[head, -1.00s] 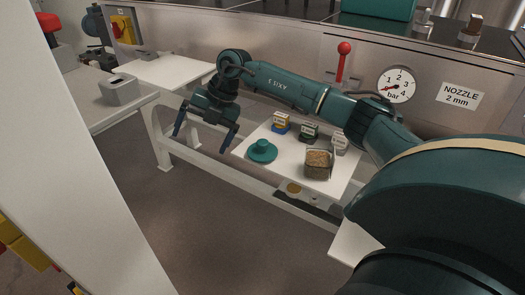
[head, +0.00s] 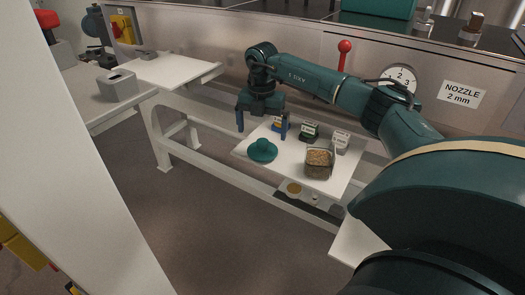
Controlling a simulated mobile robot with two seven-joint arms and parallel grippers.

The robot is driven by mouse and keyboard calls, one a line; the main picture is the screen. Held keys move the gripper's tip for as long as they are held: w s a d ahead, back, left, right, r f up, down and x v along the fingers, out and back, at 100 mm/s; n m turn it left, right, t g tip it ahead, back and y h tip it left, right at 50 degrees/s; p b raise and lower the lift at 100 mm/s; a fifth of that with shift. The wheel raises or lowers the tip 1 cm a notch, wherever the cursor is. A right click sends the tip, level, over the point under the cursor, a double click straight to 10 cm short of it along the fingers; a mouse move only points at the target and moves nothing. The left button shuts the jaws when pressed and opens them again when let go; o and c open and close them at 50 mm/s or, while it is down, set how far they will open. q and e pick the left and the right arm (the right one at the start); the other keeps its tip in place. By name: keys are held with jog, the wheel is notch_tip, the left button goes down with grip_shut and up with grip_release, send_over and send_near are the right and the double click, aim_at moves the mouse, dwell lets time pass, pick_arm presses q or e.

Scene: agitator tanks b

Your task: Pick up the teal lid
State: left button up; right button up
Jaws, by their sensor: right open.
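The teal lid (head: 262,150) lies on the white shelf (head: 328,186), near its left end. It is round with a raised middle. My right gripper (head: 262,134) is open, with its blue fingers pointing down. In the picture it is just above and behind the lid, one finger to each side of it. Nothing is between the fingers. I cannot tell the exact height of the fingertips over the shelf. My left gripper is not in view.
A clear container of brown granules (head: 319,163) stands right of the lid.

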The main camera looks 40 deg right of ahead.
aim_at(262, 141)
jog(key=f, duration=0.5)
jog(key=shift+s+a, duration=0.1)
jog(key=shift+s, duration=0.15)
jog(key=shift+c, duration=0.4)
jog(key=c, duration=0.8)
jog(key=shift+c, duration=0.2)
